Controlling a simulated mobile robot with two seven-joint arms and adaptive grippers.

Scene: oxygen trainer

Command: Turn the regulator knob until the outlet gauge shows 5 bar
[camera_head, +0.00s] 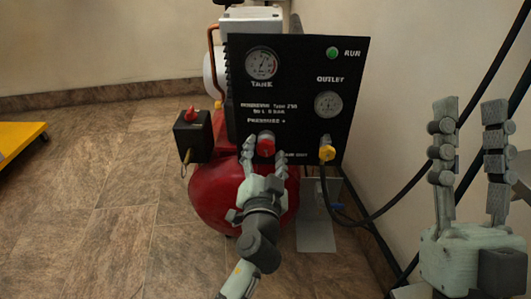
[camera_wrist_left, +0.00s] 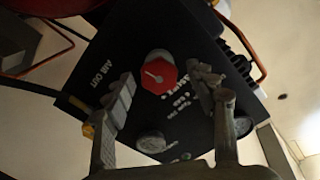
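The red regulator knob (camera_head: 265,146) is on the lower part of the black panel (camera_head: 300,55). It also shows in the left wrist view (camera_wrist_left: 158,76), with a pale pointer mark on its face. My left gripper (camera_head: 265,153) is open, its fingers on either side of the knob. The left wrist view shows gaps between the fingers (camera_wrist_left: 162,85) and the knob. The outlet gauge (camera_head: 328,104) is at the panel's right, also in the left wrist view (camera_wrist_left: 150,142); its reading is too small to tell. My right gripper (camera_head: 468,106) is open and empty at the right.
The tank gauge (camera_head: 262,64) and a green RUN light (camera_head: 333,53) are on the panel. A yellow fitting (camera_head: 327,150) with a black hose (camera_head: 345,217) is right of the knob. A black switch box (camera_head: 193,135) stands left, above the red tank (camera_head: 213,192).

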